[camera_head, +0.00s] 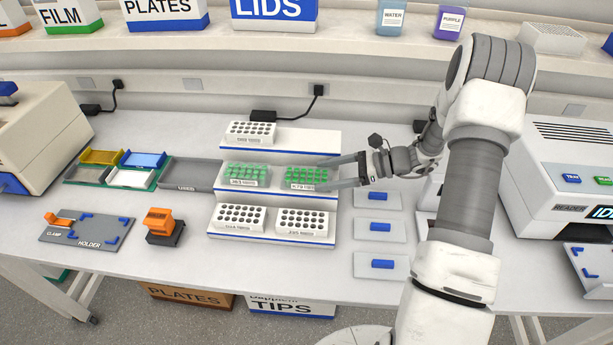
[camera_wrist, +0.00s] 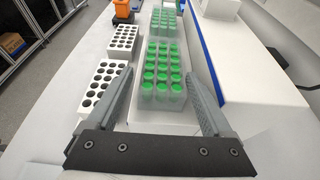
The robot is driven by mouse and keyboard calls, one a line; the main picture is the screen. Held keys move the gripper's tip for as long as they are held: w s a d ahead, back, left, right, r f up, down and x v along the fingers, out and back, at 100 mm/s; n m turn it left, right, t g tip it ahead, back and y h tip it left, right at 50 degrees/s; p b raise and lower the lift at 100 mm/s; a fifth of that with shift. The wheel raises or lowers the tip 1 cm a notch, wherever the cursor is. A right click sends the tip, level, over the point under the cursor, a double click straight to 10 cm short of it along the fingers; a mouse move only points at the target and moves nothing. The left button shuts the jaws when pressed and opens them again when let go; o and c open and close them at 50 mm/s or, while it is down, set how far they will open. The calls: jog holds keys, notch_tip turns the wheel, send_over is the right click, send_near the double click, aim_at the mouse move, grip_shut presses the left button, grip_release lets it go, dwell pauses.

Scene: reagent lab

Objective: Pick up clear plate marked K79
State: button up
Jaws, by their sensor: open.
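A clear plate (camera_head: 306,176) with green wells sits at the right of the stepped rack's middle tier. Its small front label appears to read K79. In the wrist view the near clear plate (camera_wrist: 163,78) lies between my fingers. A second clear plate with green wells (camera_head: 246,173) stands to its left on the same tier, and it shows farther off in the wrist view (camera_wrist: 163,24). My gripper (camera_head: 324,175) is open, coming from the right with one finger on each side of the K79 plate's right end. I cannot tell whether the fingers touch it.
White plates with dark wells stand on the rack's top tier (camera_head: 251,131) and bottom tier (camera_head: 305,221). Blue-handled pads (camera_head: 380,227) lie to the right. Coloured trays (camera_head: 145,159) and an orange block (camera_head: 159,221) are to the left.

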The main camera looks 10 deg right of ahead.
aim_at(313, 174)
jog(key=shift+p+x, duration=0.6)
jog(key=shift+x, duration=2.15)
jog(key=shift+w+r, duration=0.15)
jog(key=shift+w, duration=0.05)
jog(key=c, duration=1.1)
jog(key=shift+r, duration=0.1)
